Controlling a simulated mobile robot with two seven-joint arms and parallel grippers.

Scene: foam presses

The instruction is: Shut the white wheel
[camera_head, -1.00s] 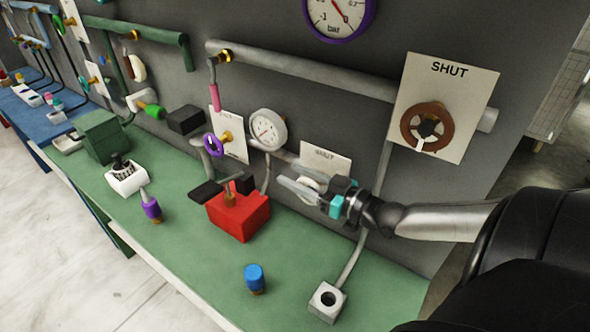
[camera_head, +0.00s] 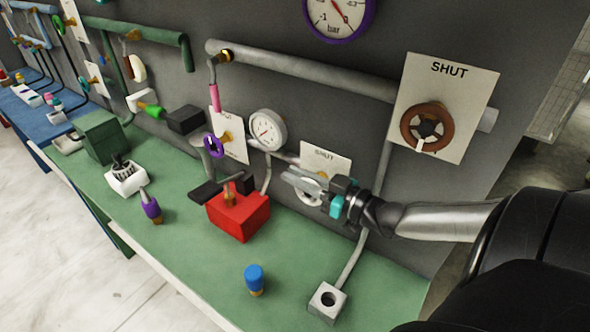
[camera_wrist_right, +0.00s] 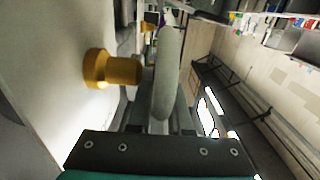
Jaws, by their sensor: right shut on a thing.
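The white wheel (camera_head: 311,197) is mounted in front of a small white plate marked SHUT (camera_head: 325,160) on the grey wall. My right gripper (camera_head: 297,182) reaches in from the right and is shut on the wheel's rim, hiding part of the wheel. In the right wrist view the pale rim (camera_wrist_right: 168,75) stands edge-on between the fingers, with a brass stem (camera_wrist_right: 112,69) to its left. My left gripper is not in view.
A brown wheel (camera_head: 427,127) sits on a larger SHUT plate at the right. A white gauge (camera_head: 267,130) and a purple wheel (camera_head: 214,146) are to the left. Below are a red box (camera_head: 240,217), a blue-capped part (camera_head: 254,279) and a grey block (camera_head: 327,301) on the green bench.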

